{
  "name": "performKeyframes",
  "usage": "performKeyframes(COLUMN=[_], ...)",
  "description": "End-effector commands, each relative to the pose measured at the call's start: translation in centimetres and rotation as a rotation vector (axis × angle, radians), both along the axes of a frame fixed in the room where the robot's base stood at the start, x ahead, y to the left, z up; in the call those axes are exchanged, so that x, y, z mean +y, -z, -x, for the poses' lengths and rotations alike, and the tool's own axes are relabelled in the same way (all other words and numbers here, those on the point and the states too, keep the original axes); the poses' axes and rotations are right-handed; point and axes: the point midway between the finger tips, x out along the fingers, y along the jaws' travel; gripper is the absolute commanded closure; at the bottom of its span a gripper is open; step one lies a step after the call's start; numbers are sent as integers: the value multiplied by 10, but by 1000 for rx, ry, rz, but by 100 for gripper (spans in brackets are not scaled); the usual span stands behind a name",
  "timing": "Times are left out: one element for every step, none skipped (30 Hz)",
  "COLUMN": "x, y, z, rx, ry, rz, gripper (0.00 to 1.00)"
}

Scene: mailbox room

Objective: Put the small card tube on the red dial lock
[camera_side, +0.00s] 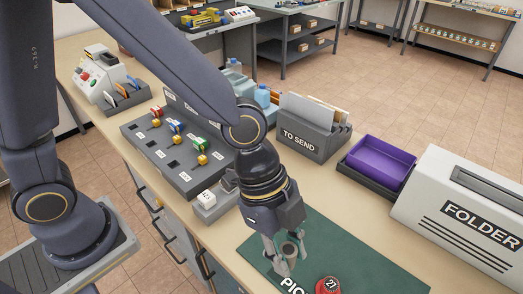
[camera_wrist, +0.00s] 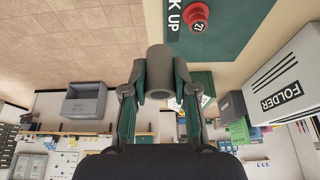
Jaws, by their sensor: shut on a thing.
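My gripper (camera_side: 284,256) is shut on the small card tube (camera_wrist: 160,70), a short grey cylinder with an open end. In the side view the tube (camera_side: 289,249) shows between the fingers, above the green mat. In the wrist view my gripper (camera_wrist: 158,82) has one finger on each side of the tube. The red dial lock (camera_side: 328,285), marked 27, lies on the mat to the right of the tube in the side view, apart from it. It also shows at the top of the wrist view (camera_wrist: 196,17).
The green mat (camera_side: 370,262) has bare room around the lock. The white folder machine (camera_side: 462,210) stands at the right. A purple tray (camera_side: 381,162) and the grey "TO SEND" holder (camera_side: 308,139) stand behind. A grey panel with coloured pieces (camera_side: 173,150) is at the left.

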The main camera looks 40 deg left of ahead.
Motion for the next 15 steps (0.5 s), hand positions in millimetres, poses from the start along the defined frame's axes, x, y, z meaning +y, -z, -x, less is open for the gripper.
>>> performKeyframes(x=[-12, -17, -24, -30, -36, -40, -43, -46, -50, -53, -55, -58, -59, -61, -62], y=[8, 12, 17, 20, 24, 33, 41, 47, 54, 58, 63, 67, 70, 72, 74], z=[-8, -15, -23, -29, -35, -40, -44, -47, -53, -56, -58, -62, -64, -65, -67], rx=[6, 5, 3, 5, 3, 6, 6, 5, 5, 4, 4, 2, 1, 1, 1], ry=[7, 5, 5, 3, 5, 4, 3, 3, 1, 2, 2, 1, 0, 0, 0], rz=[1, 1, 0, 1, 0, -2, -4, -4, -3, -2, -3, -2, -1, -1, -1], gripper=[87, 87, 87, 87, 87, 87, 87, 87, 87, 87, 87, 87, 87, 87, 87])
